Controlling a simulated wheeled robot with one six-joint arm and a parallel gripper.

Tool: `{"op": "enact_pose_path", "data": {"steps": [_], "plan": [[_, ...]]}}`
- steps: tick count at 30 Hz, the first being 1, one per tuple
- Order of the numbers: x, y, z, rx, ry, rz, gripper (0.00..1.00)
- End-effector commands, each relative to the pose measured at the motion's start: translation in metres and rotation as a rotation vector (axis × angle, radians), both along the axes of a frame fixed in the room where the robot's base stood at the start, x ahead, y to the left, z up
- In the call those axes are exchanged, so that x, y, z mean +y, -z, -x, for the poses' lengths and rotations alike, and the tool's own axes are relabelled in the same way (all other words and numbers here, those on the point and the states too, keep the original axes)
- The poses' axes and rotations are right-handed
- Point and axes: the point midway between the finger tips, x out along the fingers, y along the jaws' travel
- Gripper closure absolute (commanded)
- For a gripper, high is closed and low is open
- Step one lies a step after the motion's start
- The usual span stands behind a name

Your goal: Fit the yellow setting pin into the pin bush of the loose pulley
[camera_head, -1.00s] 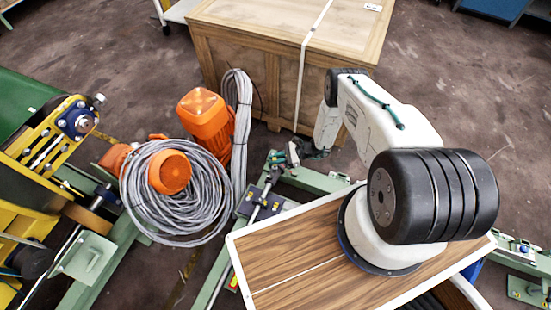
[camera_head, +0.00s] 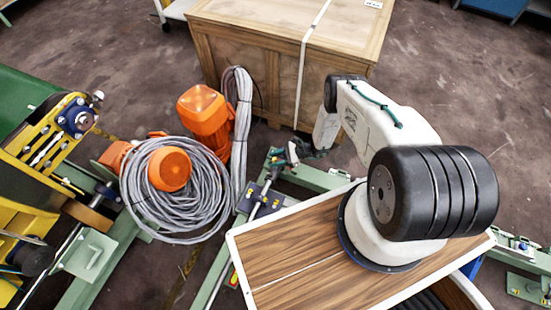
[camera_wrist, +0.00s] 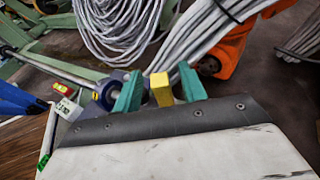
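My gripper shows in the wrist view (camera_wrist: 161,82) with two green fingers. The yellow setting pin (camera_wrist: 161,90) is between them, close against the right finger, with a thin gap seeming to show at the left one. In the head view my gripper (camera_head: 290,153) is small, at the far end of my arm above the green frame. A blue housing with a round grey part (camera_wrist: 106,92) lies just beyond the left finger; I cannot tell if it belongs to the loose pulley. The pin bush is not clearly seen.
A grey cable coil (camera_head: 185,205) and orange motors (camera_head: 205,108) stand left of my gripper. A wooden crate (camera_head: 270,70) is behind it. Green frame rails (camera_head: 313,178) run below. A yellow machine (camera_head: 50,140) stands at the far left.

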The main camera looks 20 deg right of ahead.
Motion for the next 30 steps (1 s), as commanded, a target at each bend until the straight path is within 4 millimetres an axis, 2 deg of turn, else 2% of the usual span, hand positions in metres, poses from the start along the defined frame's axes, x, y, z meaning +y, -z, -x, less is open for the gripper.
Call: {"op": "enact_pose_path", "data": {"steps": [10, 21, 25, 30], "plan": [[-0.004, -0.001, 0.001, -0.001, 0.002, 0.000, 0.57], [-0.058, -0.019, 0.015, -0.001, 0.004, -0.001, 0.57], [-0.069, -0.022, 0.018, 0.000, 0.002, -0.001, 0.57], [-0.072, -0.023, 0.019, 0.000, 0.000, 0.000, 0.57]]}}
